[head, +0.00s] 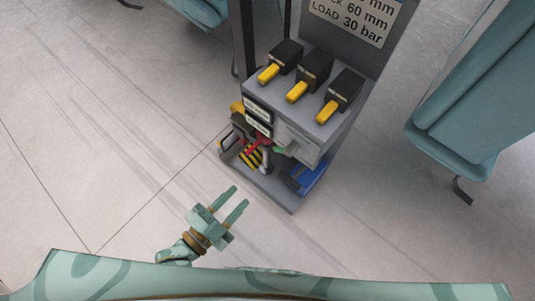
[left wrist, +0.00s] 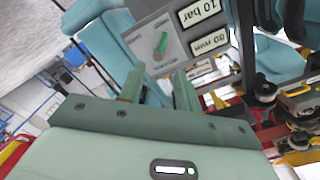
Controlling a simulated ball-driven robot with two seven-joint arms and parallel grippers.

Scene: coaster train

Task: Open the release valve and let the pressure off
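The release valve looks to be the small green handle (head: 282,150) on the front of the grey machine (head: 297,136). In the left wrist view the green handle (left wrist: 162,43) sits tilted on a grey plate, beside displays reading 10 bar (left wrist: 200,12) and 89 mm (left wrist: 209,42). My left gripper (head: 239,196) is open and empty, in front of and below the machine in the head view, apart from the handle. Its fingers (left wrist: 158,78) also show in the left wrist view, with the handle beyond them. My right gripper is not in view.
Yellow levers (head: 297,92) stand on the machine's sloped top. A sign (head: 352,17) above reads 60 mm and LOAD 30 bar. Red, yellow and blue parts lie low at its base. A teal seat (head: 460,125) stands at the right. The floor at left is clear.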

